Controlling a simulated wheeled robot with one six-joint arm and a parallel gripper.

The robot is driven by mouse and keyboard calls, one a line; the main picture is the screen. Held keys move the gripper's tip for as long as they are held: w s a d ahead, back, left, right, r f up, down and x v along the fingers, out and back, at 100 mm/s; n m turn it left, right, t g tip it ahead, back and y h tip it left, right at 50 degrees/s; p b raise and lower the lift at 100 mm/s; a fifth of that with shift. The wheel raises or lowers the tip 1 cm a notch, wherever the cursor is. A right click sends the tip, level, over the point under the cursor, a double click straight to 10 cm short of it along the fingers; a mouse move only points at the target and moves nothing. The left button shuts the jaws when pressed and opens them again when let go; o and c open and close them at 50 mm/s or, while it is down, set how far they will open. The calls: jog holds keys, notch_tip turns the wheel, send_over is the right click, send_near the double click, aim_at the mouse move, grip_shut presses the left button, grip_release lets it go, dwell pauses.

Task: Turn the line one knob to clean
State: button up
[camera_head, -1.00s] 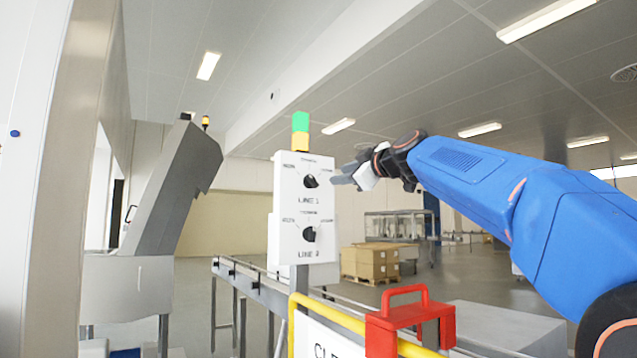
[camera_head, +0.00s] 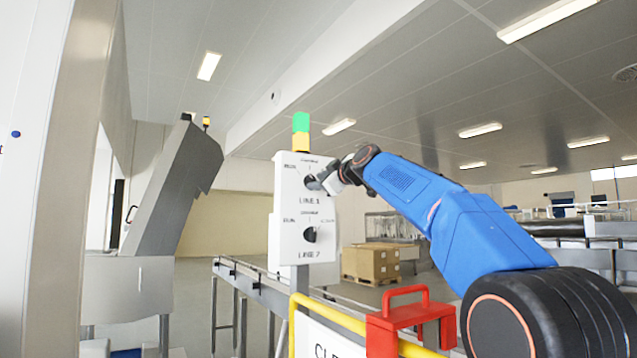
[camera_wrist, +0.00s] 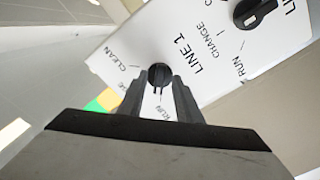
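The white control panel (camera_head: 289,235) carries two black knobs. The LINE 1 knob (camera_wrist: 157,72) is the upper one in the head view, where my gripper (camera_head: 322,182) partly covers it. In the wrist view, my gripper (camera_wrist: 160,88) has its two grey fingers apart, one on each side of this knob's near part. A gap shows between the fingers; I cannot tell whether they touch the knob. A CLEAN label (camera_wrist: 118,54) is printed left of the knob. Which mark the knob points to is unclear. The LINE 2 knob (camera_head: 310,234) is below, clear of my gripper.
A green and yellow stack light (camera_head: 300,130) stands on top of the panel. A yellow rail (camera_head: 330,311) and a red bracket (camera_head: 408,318) are below, under my arm. A conveyor (camera_head: 262,290) runs behind the panel post. Cardboard boxes (camera_head: 372,262) stand farther back.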

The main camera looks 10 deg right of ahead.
jog(key=shift+w, duration=0.15)
jog(key=shift+c, duration=0.3)
grip_shut()
jog(key=shift+m, duration=0.4)
jog(key=m, duration=1.7)
jog(key=shift+a, duration=0.2)
